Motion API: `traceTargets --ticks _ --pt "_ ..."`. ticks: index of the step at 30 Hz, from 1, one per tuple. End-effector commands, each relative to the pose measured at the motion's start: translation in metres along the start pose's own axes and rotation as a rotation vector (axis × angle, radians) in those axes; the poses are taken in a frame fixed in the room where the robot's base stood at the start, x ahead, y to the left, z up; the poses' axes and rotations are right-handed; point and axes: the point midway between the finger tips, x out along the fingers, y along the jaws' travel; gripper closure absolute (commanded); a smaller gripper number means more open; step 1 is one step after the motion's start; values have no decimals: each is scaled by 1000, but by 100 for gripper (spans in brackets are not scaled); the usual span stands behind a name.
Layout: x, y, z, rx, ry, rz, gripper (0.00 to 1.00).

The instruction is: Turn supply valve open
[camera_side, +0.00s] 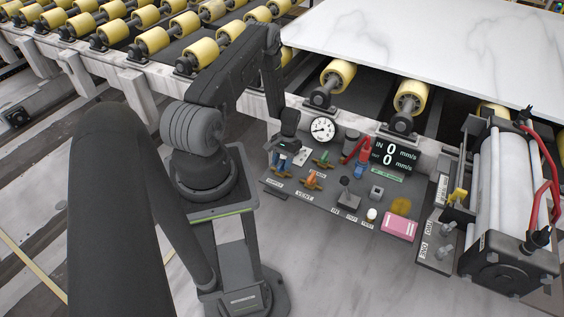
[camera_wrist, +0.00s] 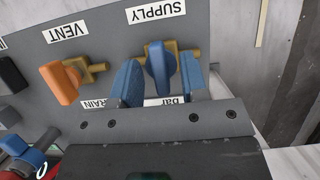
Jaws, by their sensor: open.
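The supply valve has a blue handle (camera_wrist: 157,68) on a brass body (camera_wrist: 177,55), below the SUPPLY label (camera_wrist: 156,13) in the wrist view. The handle lies across the brass body. My gripper (camera_wrist: 160,82) is open, with one blue-padded finger on each side of the handle. A gap shows on both sides, so neither finger appears to touch it. In the side view my gripper (camera_side: 283,155) points down over the left end of the control panel (camera_side: 335,195). It largely hides the supply valve there.
The vent valve with its orange handle (camera_wrist: 62,82) sits left of the supply valve in the wrist view. The side view shows a gauge (camera_side: 323,130), a speed display (camera_side: 394,155), a joystick (camera_side: 345,190) and a pink block (camera_side: 399,226) further right.

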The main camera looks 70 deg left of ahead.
Motion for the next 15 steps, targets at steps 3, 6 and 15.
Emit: traceTargets --ticks 3,6,15 --pt "1 0 0 0 0 0 60" --pt "1 0 0 0 0 0 60" --pt "0 0 0 0 -1 0 85"
